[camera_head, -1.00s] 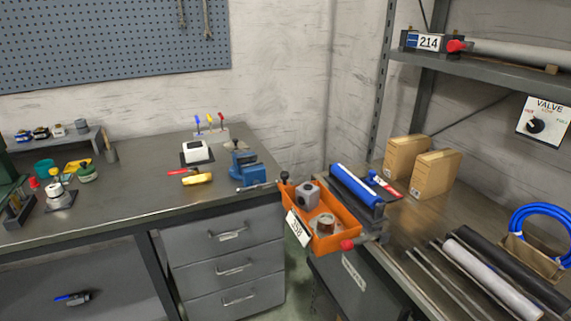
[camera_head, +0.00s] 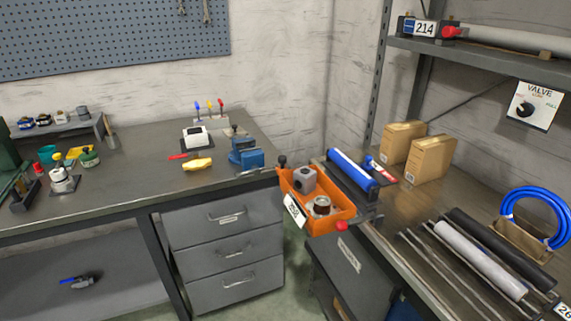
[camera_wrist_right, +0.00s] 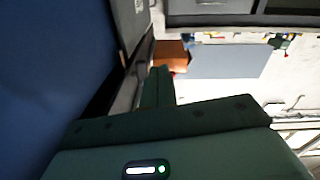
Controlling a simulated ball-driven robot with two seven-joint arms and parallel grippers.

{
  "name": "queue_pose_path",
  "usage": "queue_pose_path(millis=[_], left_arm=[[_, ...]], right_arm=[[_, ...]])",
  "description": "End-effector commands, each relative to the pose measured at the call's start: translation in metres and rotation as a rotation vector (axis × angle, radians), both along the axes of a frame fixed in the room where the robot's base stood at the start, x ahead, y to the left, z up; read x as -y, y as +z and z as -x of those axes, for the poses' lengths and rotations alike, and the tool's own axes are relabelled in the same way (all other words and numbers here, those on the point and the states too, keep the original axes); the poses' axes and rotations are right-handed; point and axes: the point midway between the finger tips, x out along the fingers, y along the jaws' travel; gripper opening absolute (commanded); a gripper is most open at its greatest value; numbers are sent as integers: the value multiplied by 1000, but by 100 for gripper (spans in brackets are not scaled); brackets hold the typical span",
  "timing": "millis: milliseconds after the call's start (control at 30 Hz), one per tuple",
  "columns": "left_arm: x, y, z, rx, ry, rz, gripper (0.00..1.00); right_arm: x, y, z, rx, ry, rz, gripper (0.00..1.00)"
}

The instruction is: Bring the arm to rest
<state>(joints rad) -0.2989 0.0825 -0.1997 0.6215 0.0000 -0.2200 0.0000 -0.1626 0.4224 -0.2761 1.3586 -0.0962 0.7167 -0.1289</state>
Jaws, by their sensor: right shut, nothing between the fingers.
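My right gripper (camera_wrist_right: 160,72) shows in the right wrist view as dark green fingers beyond a wide green body with a small lit indicator. The fingers are together with nothing seen between them. A large dark blue surface fills the left of that view, close to the camera. Neither arm nor gripper shows in the head view. My left gripper is not in any view.
A workbench (camera_head: 130,190) with drawers (camera_head: 230,250) stands left. An orange bin (camera_head: 325,222) holding parts sits at the corner between benches. The right bench carries cardboard boxes (camera_head: 430,160), bars and a blue hose (camera_head: 512,200). A shelf (camera_head: 480,58) hangs above it.

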Motion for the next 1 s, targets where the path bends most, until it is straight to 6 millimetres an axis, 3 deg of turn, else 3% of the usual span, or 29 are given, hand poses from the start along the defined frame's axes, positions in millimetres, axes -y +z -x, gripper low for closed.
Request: queue_pose_path(millis=[167,267,300,367,400,500,600,700,800,1000], left_arm=[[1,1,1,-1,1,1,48],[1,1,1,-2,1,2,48],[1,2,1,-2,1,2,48],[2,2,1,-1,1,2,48],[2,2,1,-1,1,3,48],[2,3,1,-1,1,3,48],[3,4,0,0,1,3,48],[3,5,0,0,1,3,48],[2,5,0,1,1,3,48],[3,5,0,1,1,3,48]], right_arm=[[22,-96,36,-313,-82,137,0],[37,-165,87,-568,-135,232,0],[41,-192,113,-676,-153,266,0],[46,-226,157,-834,-173,316,0],[48,-245,188,-937,-183,344,0],[45,-281,270,-1177,-193,403,0],[33,-298,341,-1365,-187,433,0],[16,-304,392,-1480,-174,431,0],[-3,-304,416,-1524,-166,404,0],[-13,-304,422,-1532,-161,390,0]])
